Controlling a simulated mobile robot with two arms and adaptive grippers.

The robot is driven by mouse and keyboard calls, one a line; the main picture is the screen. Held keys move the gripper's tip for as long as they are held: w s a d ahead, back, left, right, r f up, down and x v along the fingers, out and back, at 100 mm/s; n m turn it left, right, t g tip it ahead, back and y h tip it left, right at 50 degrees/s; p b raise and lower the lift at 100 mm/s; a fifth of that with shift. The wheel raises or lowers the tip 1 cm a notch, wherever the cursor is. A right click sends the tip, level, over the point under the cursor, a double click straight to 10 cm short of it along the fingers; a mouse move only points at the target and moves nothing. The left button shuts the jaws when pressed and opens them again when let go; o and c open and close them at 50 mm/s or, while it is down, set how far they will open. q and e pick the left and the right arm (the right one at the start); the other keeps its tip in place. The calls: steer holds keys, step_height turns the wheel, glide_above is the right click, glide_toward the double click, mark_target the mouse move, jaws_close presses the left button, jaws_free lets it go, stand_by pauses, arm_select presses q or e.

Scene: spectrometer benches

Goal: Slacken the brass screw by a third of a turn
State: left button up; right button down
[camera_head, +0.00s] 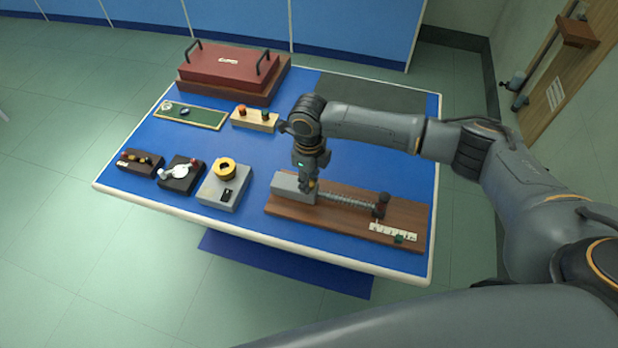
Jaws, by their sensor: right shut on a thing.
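A brown wooden board (345,221) lies at the front right of the blue-topped table. On it a grey metal block (291,187) stands at the left end, with a long threaded rod (347,200) running right to a dark upright piece (380,204). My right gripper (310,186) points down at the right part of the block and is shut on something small. A brass-coloured spot shows at its fingertips, which fits the brass screw; the fingers hide most of it. My left gripper is not in view.
Behind are a green tray (197,117), a cream block (254,121) and a red case (222,78). The blue table middle (255,150) is clear.

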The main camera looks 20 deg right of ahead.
steer(key=c, duration=1)
jaws_free()
step_height(320, 180, up, 12)
steer(key=shift+r, duration=0.1)
